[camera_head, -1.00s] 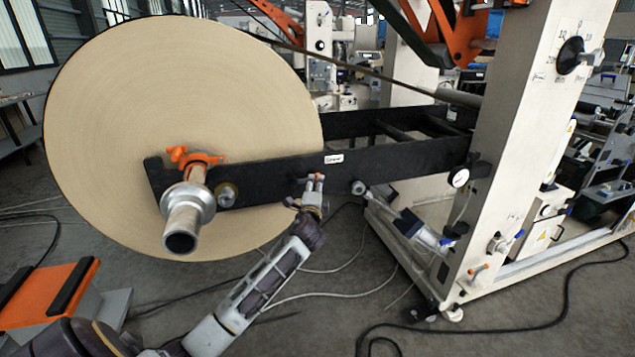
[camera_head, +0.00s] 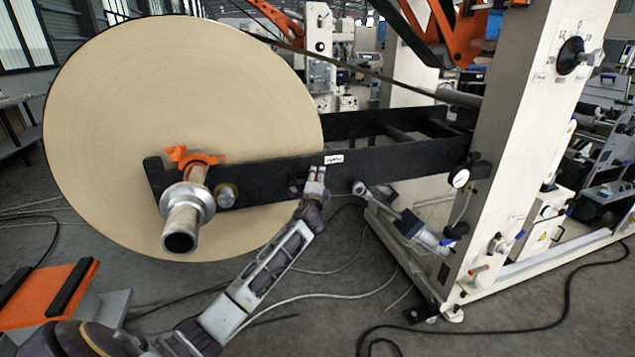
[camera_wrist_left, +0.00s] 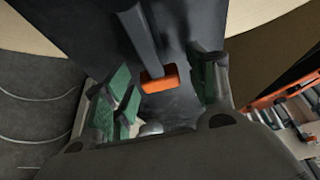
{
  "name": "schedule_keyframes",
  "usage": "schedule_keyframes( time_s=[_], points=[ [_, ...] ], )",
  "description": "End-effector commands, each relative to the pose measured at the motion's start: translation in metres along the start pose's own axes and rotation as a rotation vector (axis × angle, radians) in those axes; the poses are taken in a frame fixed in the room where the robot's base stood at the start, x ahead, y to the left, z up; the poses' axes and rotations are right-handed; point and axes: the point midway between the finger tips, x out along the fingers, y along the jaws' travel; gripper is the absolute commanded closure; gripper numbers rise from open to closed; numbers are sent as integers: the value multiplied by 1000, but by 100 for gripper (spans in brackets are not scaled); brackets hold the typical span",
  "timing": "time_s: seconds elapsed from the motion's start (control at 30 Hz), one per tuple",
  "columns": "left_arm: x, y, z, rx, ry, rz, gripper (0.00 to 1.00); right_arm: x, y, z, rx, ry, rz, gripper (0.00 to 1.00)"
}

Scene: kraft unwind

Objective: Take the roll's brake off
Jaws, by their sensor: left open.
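The big kraft roll (camera_head: 110,110) sits on a shaft (camera_head: 181,225) held by the stand's black arm (camera_head: 400,158). My left gripper (camera_head: 315,178) is at the side of this arm, right of the roll, and hides what lies behind it. In the left wrist view, a dark lever (camera_wrist_left: 141,35) with an orange end (camera_wrist_left: 159,79) reaches between the green-padded fingers of my left gripper (camera_wrist_left: 163,92). The gripper is open, with gaps visible on both sides of the orange end. My right gripper is not in view.
An orange clamp (camera_head: 195,157) sits on the black arm by the shaft. A cylinder (camera_head: 410,224) slants from the black arm to the white frame (camera_head: 535,120). An orange-topped stand (camera_head: 45,292) is at the lower left. Cables (camera_head: 490,328) cross the floor.

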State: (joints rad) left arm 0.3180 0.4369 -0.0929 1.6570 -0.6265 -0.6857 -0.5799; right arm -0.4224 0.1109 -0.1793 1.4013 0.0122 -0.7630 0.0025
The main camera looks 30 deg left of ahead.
Motion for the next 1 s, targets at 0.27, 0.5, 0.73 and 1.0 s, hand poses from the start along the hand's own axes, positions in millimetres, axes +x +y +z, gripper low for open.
schedule_keyframes(
  time_s=[0.27,0.5,0.73,1.0],
  points=[
    [0,0,0,0,0,0,58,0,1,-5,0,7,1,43],
    [0,0,0,0,0,1,89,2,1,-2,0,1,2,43],
    [0,1,0,0,0,1,100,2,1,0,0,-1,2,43],
    [0,0,0,-12,0,-3,100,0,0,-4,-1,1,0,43]
  ],
)
